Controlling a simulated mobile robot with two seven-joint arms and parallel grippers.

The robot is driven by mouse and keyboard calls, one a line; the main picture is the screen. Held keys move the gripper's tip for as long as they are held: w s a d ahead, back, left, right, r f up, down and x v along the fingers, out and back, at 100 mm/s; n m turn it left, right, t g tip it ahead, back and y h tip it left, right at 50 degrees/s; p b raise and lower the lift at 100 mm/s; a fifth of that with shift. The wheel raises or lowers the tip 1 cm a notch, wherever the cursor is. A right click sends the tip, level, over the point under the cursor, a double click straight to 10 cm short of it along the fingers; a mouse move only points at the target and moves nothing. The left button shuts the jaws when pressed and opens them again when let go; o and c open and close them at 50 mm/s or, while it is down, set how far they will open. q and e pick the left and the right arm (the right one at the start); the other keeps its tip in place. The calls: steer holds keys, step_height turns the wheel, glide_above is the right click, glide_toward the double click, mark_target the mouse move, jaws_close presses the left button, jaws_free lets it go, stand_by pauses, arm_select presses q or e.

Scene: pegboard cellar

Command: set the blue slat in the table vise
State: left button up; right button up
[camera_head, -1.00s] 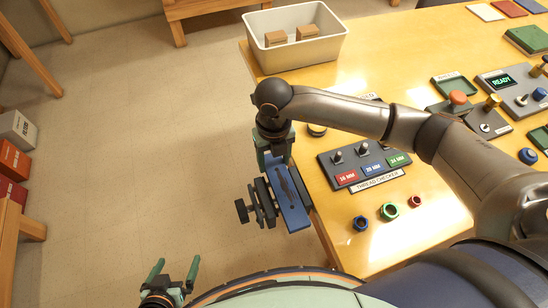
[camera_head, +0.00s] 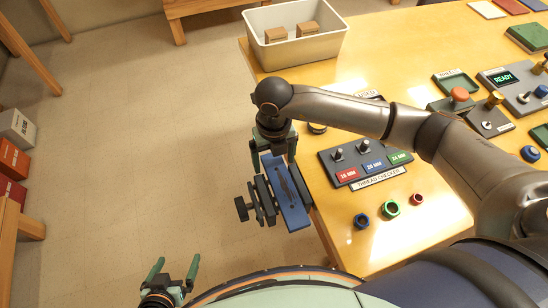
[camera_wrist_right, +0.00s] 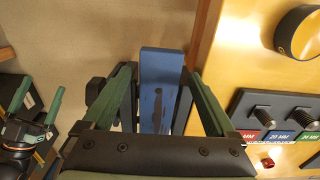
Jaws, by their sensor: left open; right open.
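The blue slat (camera_head: 289,198) sits between the dark jaws of the table vise (camera_head: 262,201) at the table's left edge. The right wrist view shows the slat (camera_wrist_right: 158,85) with a dark patch on its face and a vise jaw on each side. My right gripper (camera_head: 273,164) is over the slat's far end, open, with a finger on each side. In the right wrist view its fingers (camera_wrist_right: 158,72) stand apart from the slat. My left gripper (camera_head: 176,266) is open and empty at the bottom left, over the floor.
A thread checker board (camera_head: 365,160) and several coloured rings (camera_head: 391,208) lie right of the vise. A white bin (camera_head: 297,55) with brown blocks stands at the table's far left corner. My right arm crosses above the table. The floor left of the vise is clear.

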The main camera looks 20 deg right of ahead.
steer(key=shift+r+p, duration=0.35)
steer(key=shift+r, duration=0.15)
step_height(320, 180, up, 12)
steer(key=b, duration=0.1)
steer(key=shift+a, duration=0.1)
